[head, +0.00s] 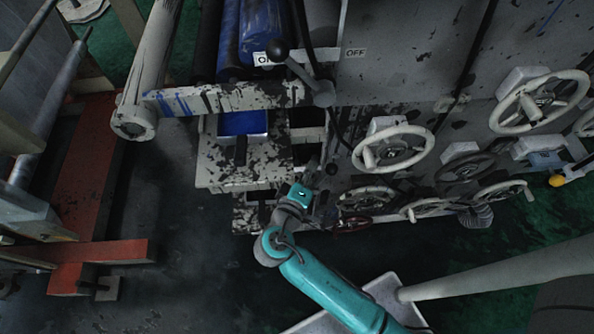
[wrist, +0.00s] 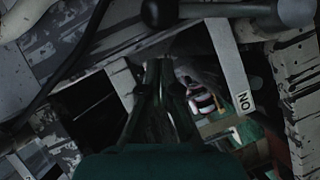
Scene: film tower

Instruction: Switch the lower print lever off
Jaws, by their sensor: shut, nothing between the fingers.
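My gripper (wrist: 160,68) is shut and empty in the wrist view, with its fingers together in front of the machine. A lever with a black ball knob (wrist: 155,13) and a grey hub (wrist: 293,12) crosses the top of that view, apart from the fingertips in the picture. An upside-down ON label (wrist: 243,102) is on a pale strip to the right. In the head view, my gripper (head: 312,180) is low beside the machine, near a small black knob (head: 331,169). The lower lever's shaft is mostly hidden there, and its setting is unclear.
An upper lever (head: 300,72) leans towards its ON label (head: 265,59); an OFF label (head: 355,52) is to its right. Several handwheels (head: 393,149) stick out right of my gripper. A pale roller (head: 148,75) and red frame (head: 85,180) stand left, with open floor between.

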